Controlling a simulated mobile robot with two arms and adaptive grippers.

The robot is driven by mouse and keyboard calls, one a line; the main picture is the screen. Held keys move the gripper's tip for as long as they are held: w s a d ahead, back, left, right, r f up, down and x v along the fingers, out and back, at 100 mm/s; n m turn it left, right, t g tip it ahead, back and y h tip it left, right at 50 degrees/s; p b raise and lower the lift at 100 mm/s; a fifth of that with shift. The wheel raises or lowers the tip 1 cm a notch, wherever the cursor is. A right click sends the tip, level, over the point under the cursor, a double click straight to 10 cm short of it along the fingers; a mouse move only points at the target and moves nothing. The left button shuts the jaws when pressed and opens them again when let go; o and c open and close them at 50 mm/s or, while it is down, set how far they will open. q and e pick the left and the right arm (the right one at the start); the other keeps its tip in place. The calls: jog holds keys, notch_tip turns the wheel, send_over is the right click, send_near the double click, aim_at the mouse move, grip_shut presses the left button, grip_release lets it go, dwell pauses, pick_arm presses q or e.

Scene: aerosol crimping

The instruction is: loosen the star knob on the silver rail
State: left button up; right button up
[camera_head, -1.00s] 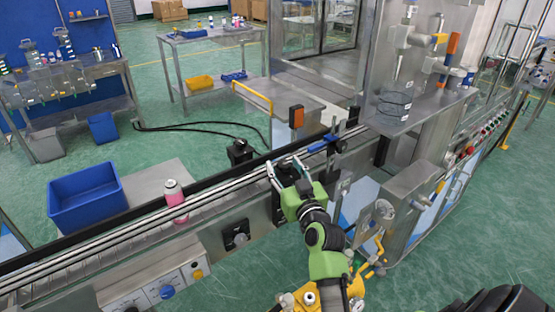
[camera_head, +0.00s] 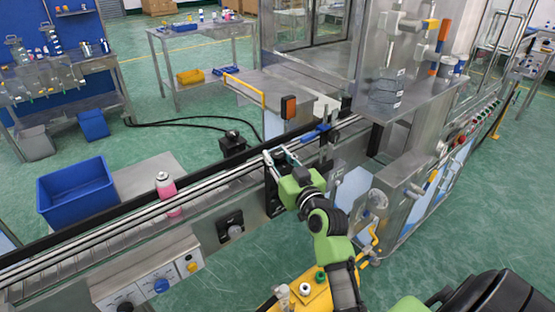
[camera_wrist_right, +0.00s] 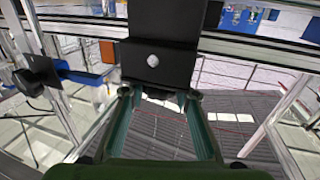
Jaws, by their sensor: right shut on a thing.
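The silver rail (camera_head: 110,217) runs along the conveyor in the head view, and a silver bar crosses the right wrist view (camera_wrist_right: 255,50). My right gripper (camera_head: 281,158) is at the rail's near side, by a black bracket. In the right wrist view its fingertips (camera_wrist_right: 160,93) close on the sides of a small dark part under the black bracket (camera_wrist_right: 160,35) with a round silver bolt head. I take this part for the star knob (camera_wrist_right: 168,97); its shape is mostly hidden by the bracket and fingers. My left gripper is not in view.
A blue-handled part (camera_head: 316,133) and an orange sensor block (camera_head: 288,107) are close beyond my gripper. The crimping machine (camera_head: 420,95) stands to the right.

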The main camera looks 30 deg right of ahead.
jog(key=shift+r+y, duration=0.1)
jog(key=shift+y, duration=0.2)
jog(key=o, duration=1.1)
jog(key=shift+w, duration=0.2)
jog(key=s, duration=0.4)
jog(key=s+a, duration=0.1)
jog(key=s, duration=0.7)
jog(key=shift+a, duration=0.15)
